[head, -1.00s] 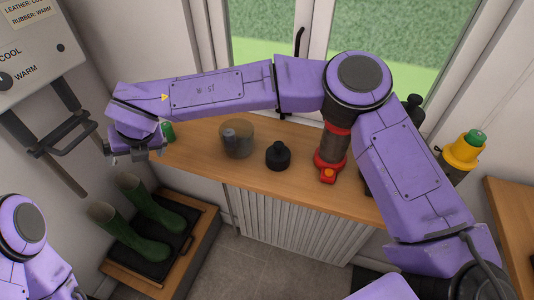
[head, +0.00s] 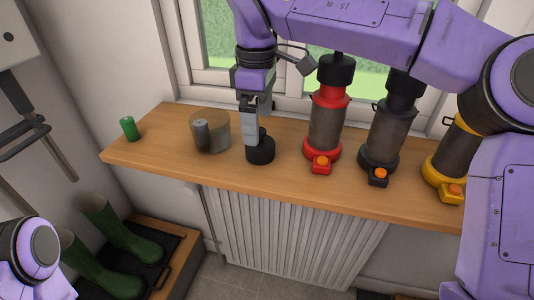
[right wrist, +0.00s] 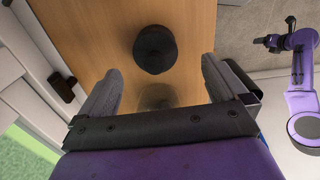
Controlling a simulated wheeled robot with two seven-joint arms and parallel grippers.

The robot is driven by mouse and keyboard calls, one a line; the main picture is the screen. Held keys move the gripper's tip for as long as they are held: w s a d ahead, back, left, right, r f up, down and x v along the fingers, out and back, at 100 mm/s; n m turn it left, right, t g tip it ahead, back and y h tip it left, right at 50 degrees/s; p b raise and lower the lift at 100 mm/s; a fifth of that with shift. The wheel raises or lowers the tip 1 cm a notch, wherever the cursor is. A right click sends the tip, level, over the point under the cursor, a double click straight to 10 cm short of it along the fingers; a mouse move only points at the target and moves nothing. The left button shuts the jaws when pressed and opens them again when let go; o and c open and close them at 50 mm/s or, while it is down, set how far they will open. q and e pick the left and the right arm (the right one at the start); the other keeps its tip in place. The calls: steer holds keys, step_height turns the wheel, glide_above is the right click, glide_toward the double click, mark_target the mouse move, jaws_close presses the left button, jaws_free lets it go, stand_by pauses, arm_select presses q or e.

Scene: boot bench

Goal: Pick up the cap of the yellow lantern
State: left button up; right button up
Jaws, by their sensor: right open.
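A loose black cap (head: 260,151) stands on the wooden bench, left of the red lantern. It also shows in the right wrist view (right wrist: 155,48). The yellow lantern (head: 447,165) stands at the right of the bench, its top hidden behind my right arm. My right gripper (head: 251,138) points down at the loose cap, its fingers overlapping the cap in the head view. In the right wrist view its fingers are apart with nothing between them, and the cap lies beyond the tips. My left gripper (right wrist: 270,42) is small at the right of that view; its jaws are unclear.
A red lantern (head: 326,125) and a black lantern (head: 387,137), both capped, stand between the loose cap and the yellow lantern. Left of the cap are a clear round container (head: 221,141) with a grey cylinder, and a green cylinder (head: 129,128). Bare bench (head: 165,135) lies between those.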

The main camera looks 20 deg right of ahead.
steer(key=f, duration=0.7)
steer(key=shift+w+d+f+p, duration=0.1)
steer(key=shift+w+d+p, duration=0.05)
steer(key=shift+w+p, duration=0.2)
steer(key=c, duration=1.1)
step_height(320, 180, up, 3)
steer(key=shift+f+b, duration=0.1)
steer(key=shift+b, duration=0.3)
steer(key=s+a+r+b, duration=0.1)
steer(key=s+a+r, duration=0.2)
steer(key=s+a+r+b, duration=0.1)
steer(key=s+a+r, duration=0.1)
steer(key=s+r, duration=0.2)
steer(key=s+a+r, duration=0.3)
steer(key=s, duration=0.1)
steer(key=shift+a+r+b, duration=0.2)
steer(key=shift+a+b, duration=0.15)
steer(key=shift+b, duration=0.05)
